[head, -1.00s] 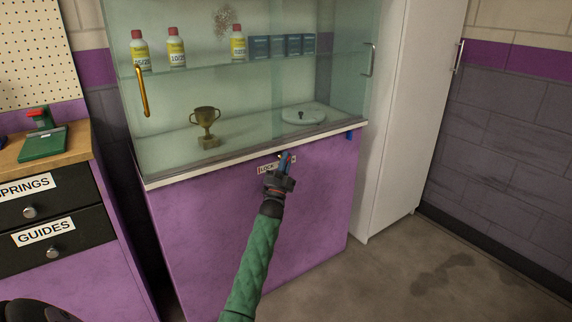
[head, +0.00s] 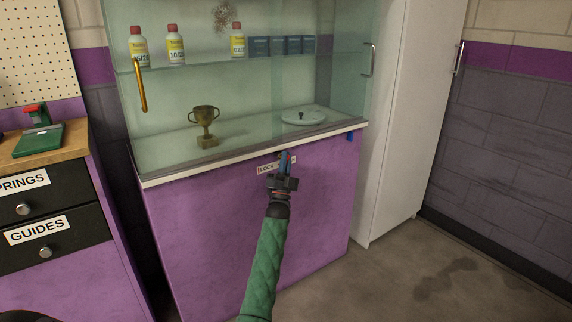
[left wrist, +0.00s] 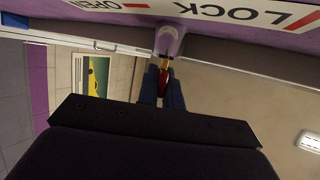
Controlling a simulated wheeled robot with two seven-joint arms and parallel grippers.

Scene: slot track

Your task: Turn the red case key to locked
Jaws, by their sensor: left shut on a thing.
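The case is a glass display cabinet (head: 225,215) with a purple lower front. A label strip (head: 265,169) under its pale ledge reads LOCK. In the left wrist view the label shows LOCK (left wrist: 228,12) at one end and OPEN (left wrist: 98,5) at the other, with red marks. My left gripper (head: 285,158) is at this label, its blue fingers shut on the red key. In the left wrist view the red key (left wrist: 163,82) sits between the fingers (left wrist: 162,88), its brass part leading into a pale lock barrel (left wrist: 169,40). The key's exact angle is hard to tell. My right gripper is out of view.
A trophy (head: 205,125), bottles and blue boxes stand behind the glass. A brass handle (head: 140,85) is on the left. A workbench with drawers (head: 38,230) stands left, a white cupboard (head: 395,150) right. The floor (head: 430,275) at right is clear.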

